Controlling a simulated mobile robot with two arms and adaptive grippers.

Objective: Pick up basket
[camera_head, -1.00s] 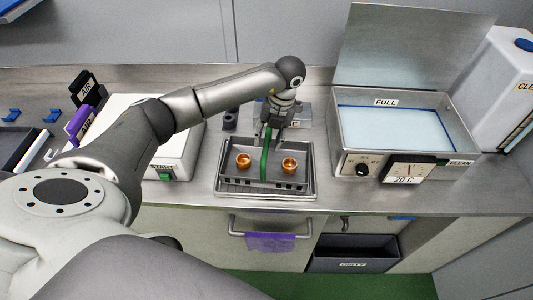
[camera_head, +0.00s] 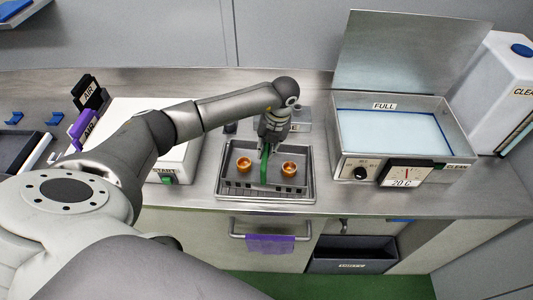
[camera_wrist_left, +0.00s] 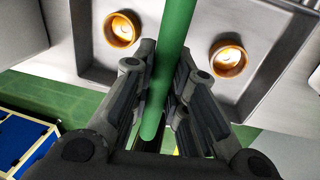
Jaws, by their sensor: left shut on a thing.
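The basket (camera_head: 240,187) is a grey tray-like holder with slots in its front wall and a green handle (camera_head: 264,172) across its middle. It sits in a shallow metal tray (camera_head: 228,196) on the counter. Two copper-coloured rings (camera_head: 244,164) lie in it, one on each side of the handle. My left gripper (camera_head: 267,146) comes down from above and is shut on the handle. In the left wrist view the handle (camera_wrist_left: 175,40) runs between the fingers (camera_wrist_left: 158,95). The gripper hides part of the basket's far side. My right gripper is not in view.
A metal bath (camera_head: 395,125) labelled FULL, with its lid raised, stands to the right. A white box (camera_head: 180,145) with a START label stands to the left, under my arm. A purple cloth (camera_head: 270,243) hangs on a rail below the counter edge.

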